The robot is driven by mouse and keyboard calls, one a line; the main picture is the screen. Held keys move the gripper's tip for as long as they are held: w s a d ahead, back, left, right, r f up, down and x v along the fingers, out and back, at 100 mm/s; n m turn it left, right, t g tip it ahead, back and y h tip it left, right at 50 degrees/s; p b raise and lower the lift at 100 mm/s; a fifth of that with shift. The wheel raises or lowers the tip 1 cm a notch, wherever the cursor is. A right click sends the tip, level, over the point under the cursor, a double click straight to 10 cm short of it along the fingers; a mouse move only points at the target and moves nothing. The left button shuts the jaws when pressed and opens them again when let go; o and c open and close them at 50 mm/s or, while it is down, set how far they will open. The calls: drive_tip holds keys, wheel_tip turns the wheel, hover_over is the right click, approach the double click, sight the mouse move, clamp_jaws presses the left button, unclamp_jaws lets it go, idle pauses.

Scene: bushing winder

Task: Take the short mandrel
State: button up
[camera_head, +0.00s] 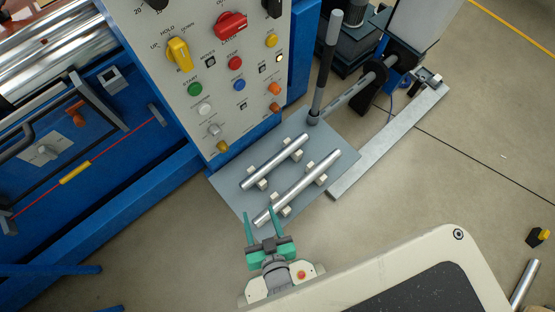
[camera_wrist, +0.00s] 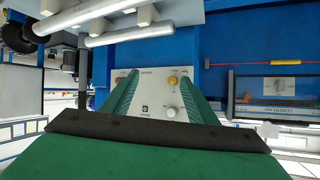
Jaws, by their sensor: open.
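The short mandrel (camera_head: 275,162) is a plain silver rod lying on small white supports on a grey plate (camera_head: 318,140). A longer silver rod (camera_head: 305,180) lies roughly parallel to it, on the side away from the control panel. My gripper (camera_head: 258,211) has green fingers, spread apart and empty, near the plate's front corner and the near end of the longer rod. In the wrist view, the fingers (camera_wrist: 155,76) are apart with nothing between them. Two rods show at the top there; the lower one (camera_wrist: 130,33) appears to be the short mandrel.
A control panel (camera_head: 215,90) with knobs and buttons stands behind left on the blue machine (camera_head: 160,190). An upright dark grey lever (camera_head: 325,70) rises at the plate's back corner. A metal rail (camera_head: 390,140) runs to the right. The floor at right is mostly clear.

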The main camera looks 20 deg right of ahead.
drive_tip(key=w+d+f+m+g+h, duration=0.1)
drive_tip(key=w+d+f+m+g, duration=0.15)
drive_tip(key=w+f, duration=0.45)
drive_tip(key=m+g+h, duration=0.2)
drive_tip(key=m+g, duration=0.6)
drive_tip(key=m, duration=0.1)
approach(274, 159)
drive_tip(key=shift+s+r, duration=0.15)
drive_tip(key=shift+s, duration=0.15)
drive_tip(key=f, duration=0.1)
drive_tip(key=d+f, duration=0.1)
drive_tip(key=f+g, duration=0.1)
drive_tip(key=shift+w+d+f+m, duration=0.25)
drive_tip(key=shift+w+m, duration=0.1)
drive_tip(key=shift+w+a+x, duration=0.1)
drive_tip(key=shift+w+x, duration=0.05)
drive_tip(key=shift+x, duration=0.85)
drive_tip(key=shift+w+a+x, duration=0.1)
drive_tip(key=shift+w+x, duration=0.05)
drive_tip(key=shift+x, duration=0.9)
drive_tip(key=shift+w+a+x, duration=0.1)
drive_tip(key=shift+w+x, duration=0.05)
drive_tip(key=shift+x, duration=0.85)
drive_tip(key=shift+c, duration=0.7)
